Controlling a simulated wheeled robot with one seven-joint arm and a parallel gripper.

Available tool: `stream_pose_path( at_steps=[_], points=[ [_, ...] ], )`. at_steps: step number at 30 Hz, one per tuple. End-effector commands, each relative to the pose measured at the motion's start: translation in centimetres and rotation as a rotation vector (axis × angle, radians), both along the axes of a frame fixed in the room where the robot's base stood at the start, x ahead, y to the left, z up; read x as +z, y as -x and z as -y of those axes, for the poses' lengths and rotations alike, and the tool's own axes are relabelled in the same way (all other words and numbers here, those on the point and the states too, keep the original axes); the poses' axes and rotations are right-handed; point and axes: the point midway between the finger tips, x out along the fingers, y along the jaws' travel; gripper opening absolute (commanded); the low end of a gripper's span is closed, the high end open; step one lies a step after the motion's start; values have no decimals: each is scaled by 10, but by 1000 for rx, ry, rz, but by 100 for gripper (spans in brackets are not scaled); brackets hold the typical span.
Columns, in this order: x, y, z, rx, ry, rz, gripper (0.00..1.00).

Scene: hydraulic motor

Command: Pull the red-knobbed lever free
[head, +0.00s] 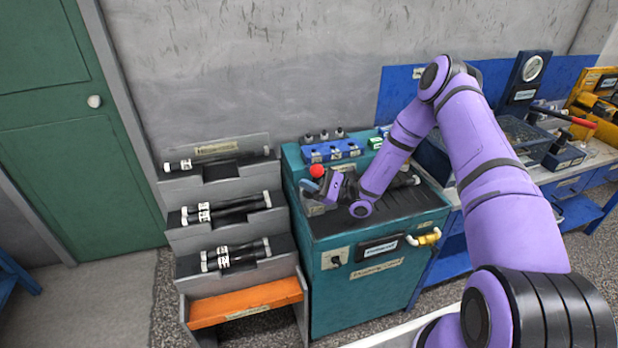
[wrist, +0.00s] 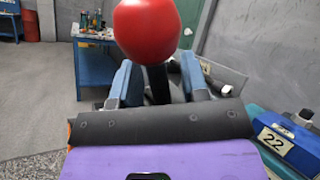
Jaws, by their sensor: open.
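The lever's round red knob (head: 316,171) stands above the left side of the teal machine (head: 365,296) in the head view. It is large at the top of the wrist view (wrist: 147,30), with a dark shaft (wrist: 158,84) below it. My gripper (head: 319,188) is at the lever just below the knob. In the wrist view its two blue fingers (wrist: 156,72) are open, one on each side of the shaft, with gaps visible beside it. The lever's lower end is hidden behind my gripper.
A stepped rack (head: 188,238) with several black and white cylinders stands left of the machine. A blue block with knobs (head: 331,151) sits at the machine's back. A blue workbench (head: 571,188) with equipment is on the right. A grey wall (head: 240,75) is close behind.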

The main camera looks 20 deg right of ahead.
Motion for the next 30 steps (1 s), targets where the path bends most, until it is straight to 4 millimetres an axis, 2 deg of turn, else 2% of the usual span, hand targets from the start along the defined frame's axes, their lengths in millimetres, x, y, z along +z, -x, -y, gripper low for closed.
stream_pose_path(
  at_steps=[5,9,21,27,30],
  points=[
    [-10,7,18,-4,0,-1,41],
    [-24,18,41,-6,0,-3,41],
    [-23,53,116,-4,1,-1,41],
    [-23,65,140,-3,1,-1,41],
    [-22,67,145,-2,0,0,41]
  ],
)
